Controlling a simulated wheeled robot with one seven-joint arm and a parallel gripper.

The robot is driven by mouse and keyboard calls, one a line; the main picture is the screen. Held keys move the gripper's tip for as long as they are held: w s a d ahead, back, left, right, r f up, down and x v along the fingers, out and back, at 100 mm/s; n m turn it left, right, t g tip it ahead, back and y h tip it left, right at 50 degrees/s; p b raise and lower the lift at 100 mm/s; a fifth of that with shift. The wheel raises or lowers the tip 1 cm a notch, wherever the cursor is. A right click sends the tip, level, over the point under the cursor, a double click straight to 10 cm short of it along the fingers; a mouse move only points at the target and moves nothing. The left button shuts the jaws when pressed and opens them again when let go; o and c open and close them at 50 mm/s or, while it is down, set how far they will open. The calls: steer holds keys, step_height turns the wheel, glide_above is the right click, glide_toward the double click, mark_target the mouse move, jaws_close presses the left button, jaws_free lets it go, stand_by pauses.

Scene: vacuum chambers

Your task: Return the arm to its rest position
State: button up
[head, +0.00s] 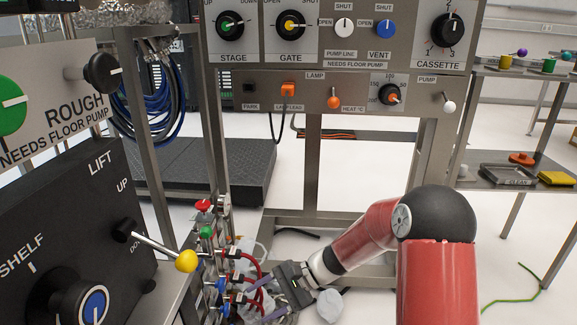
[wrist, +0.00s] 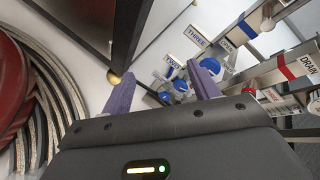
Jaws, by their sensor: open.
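My red and white arm reaches in from the lower right of the head view and bends down to the left at a black joint. My gripper (head: 262,299) is low in the picture, beside a rack of small valves (head: 222,262) with red hoses. In the wrist view my gripper (wrist: 163,84) has its two purple fingers spread apart, with nothing held between them. Blue-handled valves (wrist: 178,83) with labels, one reading THREE, show beyond the gap. Whether the fingers touch any valve or hose, I cannot tell.
A dark LIFT panel (head: 62,215) stands at the left, its lever ending in a yellow ball (head: 186,261). A control panel (head: 290,85) with knobs spans the back. A shelf (head: 535,172) with a tray is at the right. White floor (head: 345,165) shows under the frame.

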steer(key=s+d+r+n+t+h+p, duration=0.3)
steer(key=s+d+r+h, duration=0.3)
steer(key=s+d+r, duration=0.4)
steer(key=s+d+r+n+t+h+p, duration=0.4)
steer(key=s+d+r, duration=0.6)
steer(key=r, duration=0.6)
steer(key=shift+s+d+t+h, duration=0.15)
steer(key=shift+d+t+h, duration=0.45)
steer(key=shift+t+h, duration=0.25)
